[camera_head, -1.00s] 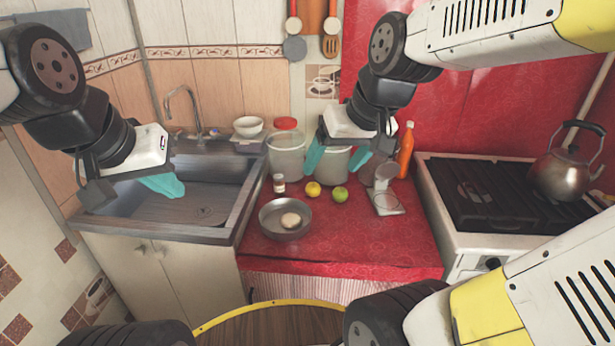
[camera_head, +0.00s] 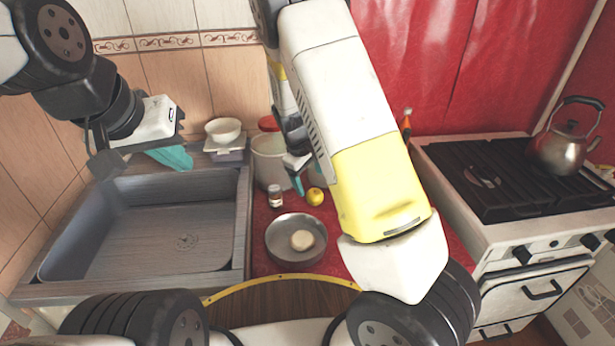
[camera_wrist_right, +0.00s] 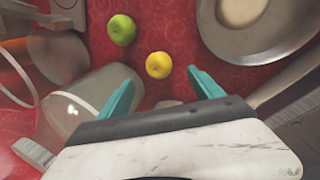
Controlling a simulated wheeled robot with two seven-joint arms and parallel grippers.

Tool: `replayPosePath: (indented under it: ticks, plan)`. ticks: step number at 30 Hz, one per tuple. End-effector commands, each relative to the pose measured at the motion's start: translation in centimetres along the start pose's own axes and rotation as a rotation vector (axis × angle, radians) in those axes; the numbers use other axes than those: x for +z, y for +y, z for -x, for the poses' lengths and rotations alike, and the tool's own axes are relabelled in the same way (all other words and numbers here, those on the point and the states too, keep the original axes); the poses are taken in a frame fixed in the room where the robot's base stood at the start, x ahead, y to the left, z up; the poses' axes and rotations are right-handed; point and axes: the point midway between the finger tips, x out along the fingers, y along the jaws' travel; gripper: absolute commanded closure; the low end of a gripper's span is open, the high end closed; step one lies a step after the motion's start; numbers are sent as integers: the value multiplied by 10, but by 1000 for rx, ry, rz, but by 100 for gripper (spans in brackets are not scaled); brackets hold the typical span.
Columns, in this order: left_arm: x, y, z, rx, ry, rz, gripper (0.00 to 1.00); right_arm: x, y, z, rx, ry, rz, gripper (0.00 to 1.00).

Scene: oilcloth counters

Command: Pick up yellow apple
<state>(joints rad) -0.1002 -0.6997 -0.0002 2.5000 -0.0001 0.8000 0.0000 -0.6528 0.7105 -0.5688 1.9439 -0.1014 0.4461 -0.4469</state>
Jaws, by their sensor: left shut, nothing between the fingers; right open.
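The yellow apple (camera_head: 315,196) sits on the red oilcloth counter, just behind the grey pan. In the right wrist view the yellow apple (camera_wrist_right: 158,65) lies just beyond the fingertips, in line with the gap between them. My right gripper (camera_wrist_right: 160,80) is open and empty, its teal fingers apart. In the head view my right gripper (camera_head: 296,177) is partly hidden by my own arm, left of the apple and close to it. My left gripper (camera_head: 172,157) is shut and empty over the back of the sink.
The pan (camera_head: 296,240) holds a pale round item. A small jar (camera_head: 275,195) and a large glass container (camera_head: 268,158) stand left of the apple. A green apple (camera_wrist_right: 121,29) lies near the yellow one. The stove (camera_head: 500,190) with a kettle (camera_head: 565,148) is right.

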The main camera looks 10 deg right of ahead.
Motion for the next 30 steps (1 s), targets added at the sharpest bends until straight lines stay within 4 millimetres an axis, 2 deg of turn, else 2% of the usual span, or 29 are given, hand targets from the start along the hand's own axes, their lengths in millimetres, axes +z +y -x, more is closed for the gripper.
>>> replayPosePath:
  ticks: [11, 18, 27, 30]
  plan:
    - [0, 0, 0, 0, 0, 0, 100, -1, 1, -41, 6, -7, 9, 24]
    - [0, 0, 0, 0, 0, 0, 100, -2, 2, -75, 5, -6, 8, 24]
    - [0, 0, 0, 0, 0, 0, 100, -2, 2, -81, 5, -4, 8, 24]
    - [0, 0, 0, 0, 0, 0, 100, -2, 2, -81, 5, -4, 8, 42]
